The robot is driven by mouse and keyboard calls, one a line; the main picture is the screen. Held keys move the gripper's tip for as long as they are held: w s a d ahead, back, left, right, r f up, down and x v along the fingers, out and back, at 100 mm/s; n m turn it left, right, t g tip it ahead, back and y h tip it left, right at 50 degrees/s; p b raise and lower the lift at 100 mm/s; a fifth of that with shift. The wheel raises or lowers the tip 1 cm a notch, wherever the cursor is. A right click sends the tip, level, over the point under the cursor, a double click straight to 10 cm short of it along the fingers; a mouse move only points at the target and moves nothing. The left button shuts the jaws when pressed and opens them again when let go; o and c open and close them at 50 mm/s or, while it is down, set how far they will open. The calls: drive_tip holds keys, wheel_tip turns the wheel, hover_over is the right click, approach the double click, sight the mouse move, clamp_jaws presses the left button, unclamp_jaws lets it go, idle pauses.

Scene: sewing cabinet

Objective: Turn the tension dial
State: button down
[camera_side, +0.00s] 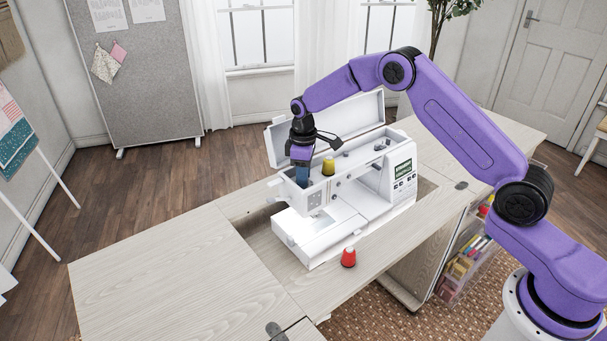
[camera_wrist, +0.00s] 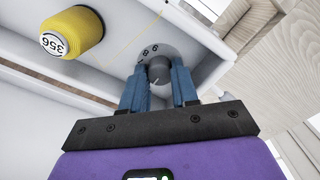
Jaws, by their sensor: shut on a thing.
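The white sewing machine (camera_side: 357,207) sits in the cabinet opening with its top lid (camera_side: 350,125) raised. The tension dial (camera_wrist: 160,70) is a grey knob on a round numbered plate, in the middle of the wrist view. My gripper (camera_wrist: 160,84) has its two blue fingers on either side of the dial's knob and is shut on it. In the side view my gripper (camera_side: 302,180) points down into the left end of the machine's open top. The dial is hidden there behind the fingers.
A yellow thread spool (camera_side: 328,167) stands close to the right of my gripper; in the wrist view it (camera_wrist: 72,31) is at upper left, with a thin thread. The left tabletop is clear.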

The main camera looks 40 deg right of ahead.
drive_tip(key=shift+m, duration=1.1)
drive_tip(key=c, duration=1.1)
unclamp_jaws()
wheel_tip(320, 180, up, 18)
drive_tip(key=shift+f, duration=0.2)
